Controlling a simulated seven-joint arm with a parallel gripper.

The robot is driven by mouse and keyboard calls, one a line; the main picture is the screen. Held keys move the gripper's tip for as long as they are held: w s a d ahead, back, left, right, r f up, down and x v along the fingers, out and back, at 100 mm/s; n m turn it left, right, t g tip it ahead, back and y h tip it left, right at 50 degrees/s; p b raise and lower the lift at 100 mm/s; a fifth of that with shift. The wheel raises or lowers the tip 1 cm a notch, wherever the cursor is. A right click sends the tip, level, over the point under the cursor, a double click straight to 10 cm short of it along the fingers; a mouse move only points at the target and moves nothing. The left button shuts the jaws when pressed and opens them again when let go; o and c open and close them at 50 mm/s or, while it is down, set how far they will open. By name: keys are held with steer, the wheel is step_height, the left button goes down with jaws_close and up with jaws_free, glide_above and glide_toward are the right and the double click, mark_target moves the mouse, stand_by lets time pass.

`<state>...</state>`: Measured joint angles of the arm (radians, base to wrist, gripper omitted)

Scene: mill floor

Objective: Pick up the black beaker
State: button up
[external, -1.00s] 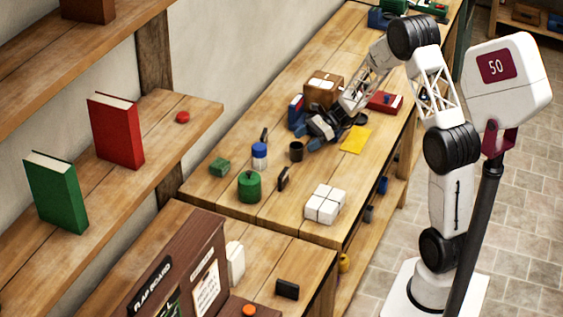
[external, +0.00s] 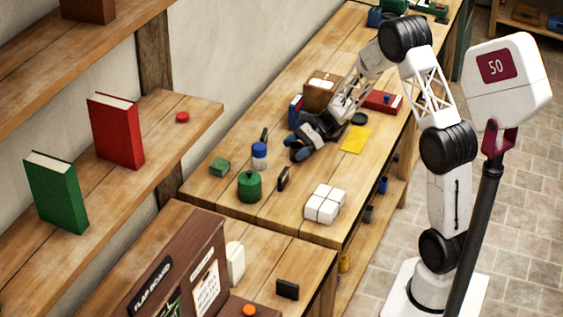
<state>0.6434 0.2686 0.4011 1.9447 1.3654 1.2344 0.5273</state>
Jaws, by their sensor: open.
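The black beaker (external: 296,152) stands on the wooden workbench, to the right of a white jar with a blue lid (external: 259,155). My gripper (external: 297,146) is open and low over the bench, with its blue-tipped fingers at the beaker. The gripper hides most of the beaker. I cannot tell whether the fingers touch it.
A green canister (external: 249,187), a green block (external: 219,167) and a small black block (external: 283,178) stand nearby on the bench. White wrapped boxes (external: 323,203) are at the front. A yellow sheet (external: 355,139), red box (external: 382,102) and brown box (external: 321,93) lie behind.

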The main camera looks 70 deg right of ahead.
stand_by(0.4)
steer(key=c, duration=1.1)
steer(key=shift+o, duration=0.2)
steer(key=shift+r, duration=0.7)
steer(key=shift+s+a+r, duration=0.1)
steer(key=shift+s+r, duration=0.1)
steer(key=shift+r, duration=0.35)
steer(key=shift+s+a+r, duration=0.1)
steer(key=shift+s+r, duration=0.1)
steer(key=shift+r, duration=0.35)
steer(key=s+a, duration=0.3)
steer(key=s, duration=0.4)
steer(key=s+a+r, duration=0.1)
steer(key=s+a, duration=0.2)
steer(key=s, duration=0.4)
steer(key=shift+r, duration=0.2)
